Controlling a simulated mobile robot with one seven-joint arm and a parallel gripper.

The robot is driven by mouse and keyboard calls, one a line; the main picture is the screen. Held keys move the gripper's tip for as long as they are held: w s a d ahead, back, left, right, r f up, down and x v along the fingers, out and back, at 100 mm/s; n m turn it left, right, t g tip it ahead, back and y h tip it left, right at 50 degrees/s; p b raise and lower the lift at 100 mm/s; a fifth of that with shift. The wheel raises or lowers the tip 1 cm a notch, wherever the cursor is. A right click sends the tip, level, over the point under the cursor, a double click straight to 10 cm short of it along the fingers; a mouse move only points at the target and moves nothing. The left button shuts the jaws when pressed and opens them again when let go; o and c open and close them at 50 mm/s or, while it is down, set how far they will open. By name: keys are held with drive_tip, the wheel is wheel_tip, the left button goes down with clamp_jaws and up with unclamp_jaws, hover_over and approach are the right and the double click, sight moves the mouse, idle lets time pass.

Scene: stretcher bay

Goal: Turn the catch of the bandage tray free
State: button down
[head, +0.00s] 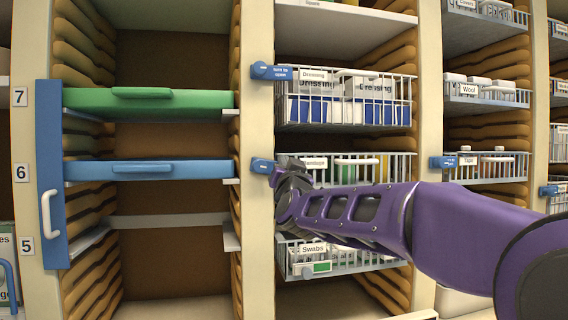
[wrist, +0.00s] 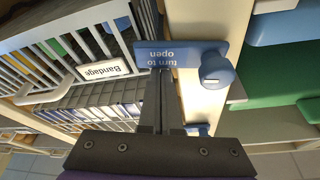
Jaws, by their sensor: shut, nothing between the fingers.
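The bandage tray (head: 345,166) is a white wire basket, partly hidden behind my arm in the head view. Its label (wrist: 100,71) reads "Bandage" upside down in the wrist view. Its blue catch (head: 262,166) lies level, with a round knob (wrist: 217,70) on the cream post and a "turn to open" plate (wrist: 185,53) reaching across the tray's front edge. My gripper (head: 280,176) is shut and empty beside the catch. Its fingertips (wrist: 160,72) are at the plate's edge, towards the tray end; I cannot tell whether they touch it.
The dressing tray (head: 345,108) is above, with its own blue catch (head: 272,71) level. The swabs tray (head: 300,258) is below, partly behind my arm. Green (head: 150,102) and blue (head: 150,170) shelf fronts stand left of the cream post (head: 259,220).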

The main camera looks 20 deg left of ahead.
wheel_tip(320, 180, down, 6)
drive_tip(key=s+a+m+g+h+p, duration=0.1)
drive_tip(key=m+h, duration=0.4)
drive_tip(key=m, duration=1)
drive_tip(key=shift+s+a+m+g+p, duration=0.3)
drive_tip(key=shift+a+p, duration=0.35)
drive_tip(key=shift+a, duration=0.3)
drive_tip(key=shift+s+a+f, duration=0.1)
